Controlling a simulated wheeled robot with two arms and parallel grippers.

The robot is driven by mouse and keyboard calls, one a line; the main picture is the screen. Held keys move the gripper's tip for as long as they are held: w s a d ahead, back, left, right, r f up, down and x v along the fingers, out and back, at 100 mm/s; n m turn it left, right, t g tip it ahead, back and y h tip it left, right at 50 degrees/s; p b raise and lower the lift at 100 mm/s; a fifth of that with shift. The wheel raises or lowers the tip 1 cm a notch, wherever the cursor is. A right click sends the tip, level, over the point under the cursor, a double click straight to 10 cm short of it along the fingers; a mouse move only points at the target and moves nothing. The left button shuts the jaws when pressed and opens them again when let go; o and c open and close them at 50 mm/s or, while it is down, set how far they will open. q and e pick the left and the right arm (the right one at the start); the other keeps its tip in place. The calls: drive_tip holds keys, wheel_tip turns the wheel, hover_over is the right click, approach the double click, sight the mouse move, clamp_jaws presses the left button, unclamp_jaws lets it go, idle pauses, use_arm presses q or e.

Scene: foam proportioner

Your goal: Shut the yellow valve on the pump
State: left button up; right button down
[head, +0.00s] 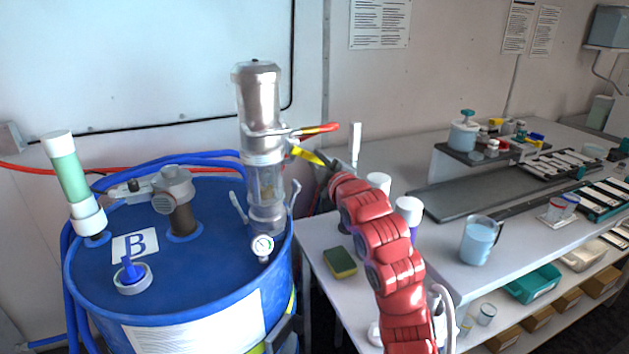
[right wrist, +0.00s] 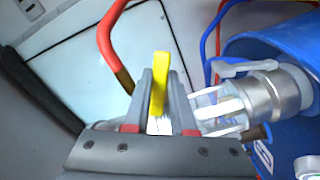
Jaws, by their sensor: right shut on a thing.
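The pump (head: 259,105) is a silver upright cylinder with a clear lower section, standing on the blue drum (head: 205,225) marked B. The yellow valve handle (head: 305,154) sticks out from the pump's right side, angled down to the right. My right gripper (head: 327,164) reaches it from the right at the end of my red arm. In the right wrist view, the yellow handle (right wrist: 159,82) stands between the two grey fingers (right wrist: 160,105), which are shut on it. The gripper hides the handle's outer end in the head view. My left gripper is out of view.
A gauge (head: 262,246) sits low on the pump. A sponge (head: 340,262) and white-capped bottles (head: 409,210) stand on the bench to the right, with a jug (head: 478,241) farther right.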

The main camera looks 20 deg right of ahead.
drive_tip(key=shift+d+r+n, duration=0.1)
drive_tip(key=shift+r+n, duration=0.3)
drive_tip(key=shift+n, duration=0.55)
drive_tip(key=shift+d+r+n, duration=0.1)
drive_tip(key=shift+r+n, duration=0.35)
drive_tip(key=shift+n, duration=0.55)
drive_tip(key=shift+d+r+n, duration=0.1)
drive_tip(key=shift+r+n, duration=0.3)
drive_tip(key=shift+n, duration=0.55)
drive_tip(key=c, duration=1)
unclamp_jaws()
drive_tip(key=shift+s, duration=0.1)
drive_tip(key=shift+s+d+b, duration=0.15)
drive_tip(key=shift+s+b, duration=2.4)
drive_tip(key=shift+s, duration=1.75)
drive_tip(key=shift+s+d+b, duration=0.15)
drive_tip(key=shift+s+b, duration=2.4)
drive_tip(key=shift+s, duration=1.7)
